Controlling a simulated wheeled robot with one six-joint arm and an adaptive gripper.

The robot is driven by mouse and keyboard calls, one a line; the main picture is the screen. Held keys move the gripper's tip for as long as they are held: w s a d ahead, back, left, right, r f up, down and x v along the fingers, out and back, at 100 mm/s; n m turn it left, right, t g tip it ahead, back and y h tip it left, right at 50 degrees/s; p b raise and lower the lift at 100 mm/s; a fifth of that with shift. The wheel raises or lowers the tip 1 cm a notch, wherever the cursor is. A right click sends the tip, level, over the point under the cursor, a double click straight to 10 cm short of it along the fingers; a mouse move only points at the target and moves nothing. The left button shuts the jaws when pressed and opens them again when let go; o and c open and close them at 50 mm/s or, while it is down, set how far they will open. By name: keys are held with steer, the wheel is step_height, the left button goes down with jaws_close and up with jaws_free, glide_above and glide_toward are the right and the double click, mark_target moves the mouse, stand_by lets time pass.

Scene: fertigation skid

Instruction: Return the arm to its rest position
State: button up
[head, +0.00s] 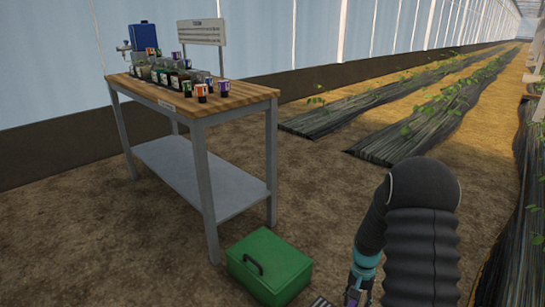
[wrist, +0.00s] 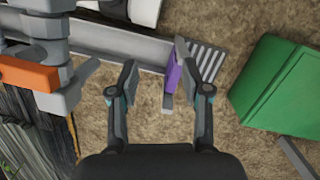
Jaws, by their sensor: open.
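My arm (head: 420,225) reaches down at the right of the head view, dark and ribbed, with a teal band near the wrist. My gripper (wrist: 170,68) shows in the wrist view with its two fingers spread apart. It hangs low, to the right of a green box, and its tips are at the bottom edge of the head view. A small purple piece (wrist: 173,66) with grey parts appears between the fingers in the wrist view; I cannot tell how far below them it lies or whether it touches one.
The closed green box (head: 268,265) with a dark handle sits on the soil. A wood-topped table (head: 240,93) holds several small labelled containers (head: 188,88), a blue unit (head: 144,38) and a sign (head: 202,32). Dark-covered plant rows (head: 400,140) lie behind.

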steer(key=s+a+r+n+t+p, duration=0.1)
steer(key=s+a+r+n+t, duration=0.1)
steer(key=s+r, duration=0.5)
steer(key=s+a+r+n+t+p, duration=0.1)
steer(key=s+a+r, duration=0.4)
steer(key=r, duration=1.2)
steer(key=s+a+r+n+t, duration=0.2)
steer(key=s+a+r+t, duration=0.1)
steer(key=s+r, duration=0.8)
steer(key=shift+s+a+r+n+t+p, duration=0.2)
steer(key=shift+r+n+t+p, duration=0.2)
steer(key=shift+r+t, duration=0.55)
steer(key=shift+r, duration=0.15)
